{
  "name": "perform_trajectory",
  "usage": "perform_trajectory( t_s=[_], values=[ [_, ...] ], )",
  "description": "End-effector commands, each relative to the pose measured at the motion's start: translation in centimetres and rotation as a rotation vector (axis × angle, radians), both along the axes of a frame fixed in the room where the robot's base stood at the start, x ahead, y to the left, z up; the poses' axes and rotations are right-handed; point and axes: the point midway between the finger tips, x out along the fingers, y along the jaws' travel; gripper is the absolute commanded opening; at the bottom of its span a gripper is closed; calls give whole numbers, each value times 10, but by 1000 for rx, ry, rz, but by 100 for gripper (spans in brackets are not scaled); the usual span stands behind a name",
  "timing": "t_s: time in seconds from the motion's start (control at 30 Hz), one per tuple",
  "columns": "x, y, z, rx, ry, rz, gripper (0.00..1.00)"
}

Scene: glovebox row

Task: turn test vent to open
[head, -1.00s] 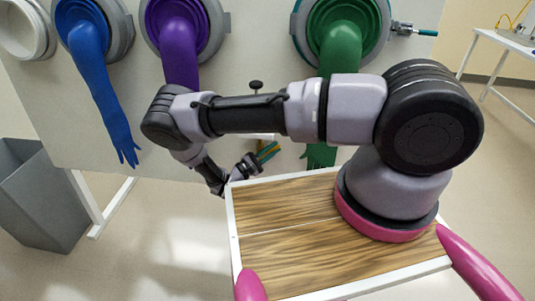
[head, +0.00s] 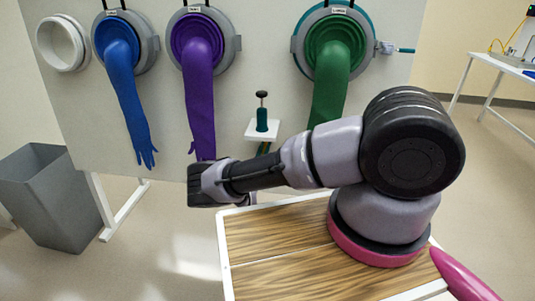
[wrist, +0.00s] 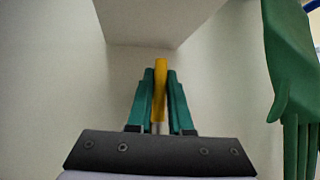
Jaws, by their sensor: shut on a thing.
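A yellow handle (wrist: 160,95) stands between the teal fingers of my gripper (wrist: 160,78) in the wrist view, upright in that picture. The fingers are shut on it, under the pale underside of a small shelf (wrist: 150,22). In the head view the shelf (head: 249,133) carries a teal cylinder with a black knob (head: 262,113). My arm hides most of the gripper there; only a bit of green and yellow shows below the shelf. I cannot tell whether the yellow handle belongs to the test vent, and no open or shut mark is readable.
Blue (head: 125,95), purple (head: 199,105) and green (head: 331,85) gloves hang from ports on the panel. The green glove (wrist: 290,70) is close on the right in the wrist view. A fitting with a teal lever (head: 396,48) is right of the green port. A grey bin (head: 45,200) stands left.

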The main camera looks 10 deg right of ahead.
Motion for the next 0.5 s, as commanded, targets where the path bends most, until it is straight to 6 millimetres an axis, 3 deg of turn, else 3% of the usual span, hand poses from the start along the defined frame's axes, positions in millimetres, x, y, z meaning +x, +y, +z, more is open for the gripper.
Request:
perform_trajectory(
  t_s=[0.5],
  values=[
    [12,7,0,-127,57,18,0]
  ],
)
